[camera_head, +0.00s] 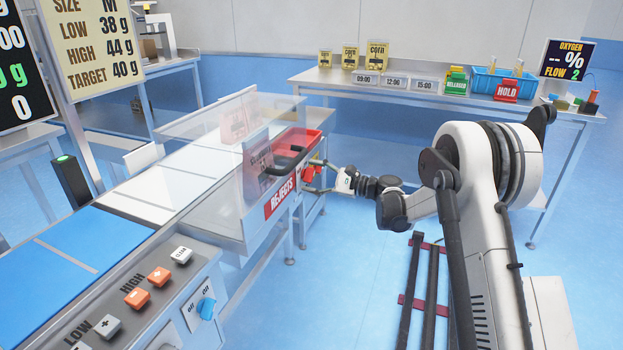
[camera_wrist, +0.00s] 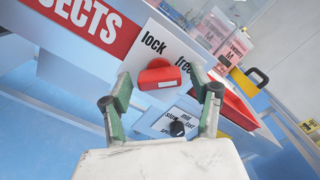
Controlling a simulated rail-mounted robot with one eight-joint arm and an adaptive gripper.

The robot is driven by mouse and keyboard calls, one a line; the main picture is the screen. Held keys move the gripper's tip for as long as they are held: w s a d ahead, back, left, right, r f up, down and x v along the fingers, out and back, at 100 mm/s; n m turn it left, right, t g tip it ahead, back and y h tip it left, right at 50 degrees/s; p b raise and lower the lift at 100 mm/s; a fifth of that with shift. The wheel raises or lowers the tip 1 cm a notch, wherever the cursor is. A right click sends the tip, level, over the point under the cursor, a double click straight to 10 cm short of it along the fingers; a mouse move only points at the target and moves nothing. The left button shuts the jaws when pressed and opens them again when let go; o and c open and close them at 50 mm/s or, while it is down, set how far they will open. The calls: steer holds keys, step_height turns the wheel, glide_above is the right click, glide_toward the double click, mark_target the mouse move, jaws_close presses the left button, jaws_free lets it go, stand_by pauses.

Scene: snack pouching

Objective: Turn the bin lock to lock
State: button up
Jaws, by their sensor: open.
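The bin lock is a red knob (camera_wrist: 160,75) on a white plate marked "lock" and "free" (camera_wrist: 163,45) in the wrist view. My gripper (camera_wrist: 160,92) is open, with one finger to the left of the knob and one to the right. I cannot tell whether either finger touches it. In the head view my gripper (camera_head: 328,178) reaches the end of the reject station, and the lock is small there beside the fingers. The reject bin (camera_head: 312,144) is red, behind a clear cover, with a "REJECTS" sign (camera_head: 280,197) on the front.
A black speed dial (camera_wrist: 178,128) sits below the lock. A conveyor with a button panel (camera_head: 140,295) runs at left. A back table (camera_head: 440,90) holds yellow pouches, time signs and a blue crate (camera_head: 485,82). The blue floor in the middle is open.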

steer(key=shift+a, duration=0.15)
steer(key=shift+c, duration=0.5)
steer(key=c, duration=1.1)
steer(key=shift+o, duration=0.2)
steer(key=shift+n, duration=0.4)
steer(key=n, duration=0.3)
steer(key=shift+n, duration=0.3)
steer(key=n+b, duration=0.1)
steer(key=n, duration=0.3)
steer(key=shift+w+n, duration=0.1)
steer(key=shift+n, duration=0.2)
steer(key=n, duration=0.4)
steer(key=shift+r, duration=0.15)
steer(key=shift+n, duration=2.5)
